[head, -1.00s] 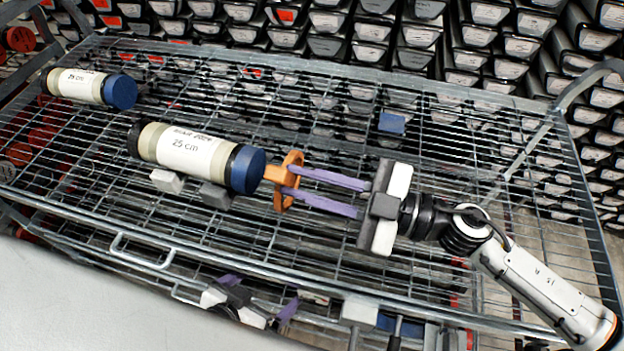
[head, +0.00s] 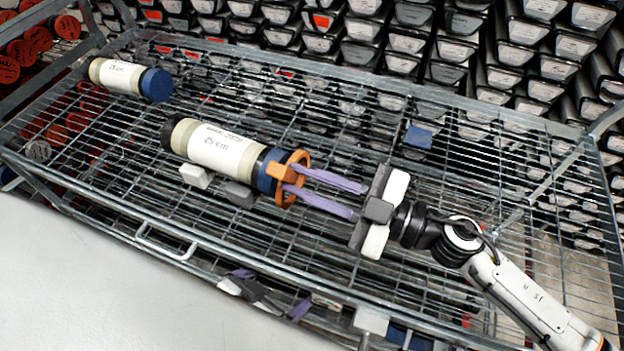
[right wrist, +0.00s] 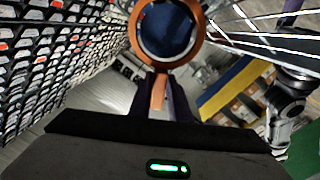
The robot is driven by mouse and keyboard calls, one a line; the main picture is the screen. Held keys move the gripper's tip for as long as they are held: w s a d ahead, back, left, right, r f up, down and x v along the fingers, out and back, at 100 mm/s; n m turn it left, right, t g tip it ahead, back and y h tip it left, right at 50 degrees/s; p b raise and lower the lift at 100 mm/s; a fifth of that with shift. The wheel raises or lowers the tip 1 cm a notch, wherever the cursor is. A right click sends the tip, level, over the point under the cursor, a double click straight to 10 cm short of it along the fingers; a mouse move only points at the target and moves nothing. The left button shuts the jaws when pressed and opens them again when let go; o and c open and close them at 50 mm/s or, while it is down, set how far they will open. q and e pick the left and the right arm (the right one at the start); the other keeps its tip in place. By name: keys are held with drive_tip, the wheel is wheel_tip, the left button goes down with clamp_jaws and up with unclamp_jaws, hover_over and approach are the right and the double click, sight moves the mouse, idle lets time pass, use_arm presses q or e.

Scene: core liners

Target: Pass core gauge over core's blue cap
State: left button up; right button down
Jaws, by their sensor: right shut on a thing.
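The core (head: 215,147) is a pale tube with a "25 cm" label, lying on grey and white blocks. Its blue cap (head: 266,170) faces right. The orange core gauge (head: 281,173) is a ring with a handle, lined up at the cap's outer end and hiding part of it. In the right wrist view the cap (right wrist: 170,30) shows blue inside the ring (right wrist: 141,38); how deep it sits I cannot tell. My right gripper (head: 360,201) is shut on the gauge's handle (right wrist: 158,92). My left gripper (head: 270,291) is low at the front, fingers apart, partly behind bars.
All lies on a wire-mesh rack (head: 400,250) with raised rails. A second blue-capped core (head: 118,75) lies at the far left. A small blue block (head: 418,137) sits on the mesh at right. Stacked core liners (head: 400,40) fill the back.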

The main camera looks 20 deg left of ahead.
drive_tip(key=shift+w+a+r+p, duration=0.1)
drive_tip(key=shift+a+p, duration=0.3)
drive_tip(key=shift+a, duration=1.8)
drive_tip(key=shift+a, duration=0.1)
drive_tip(key=shift+d+p, duration=0.75)
drive_tip(key=shift+d, duration=3.25)
drive_tip(key=shift+s, duration=0.2)
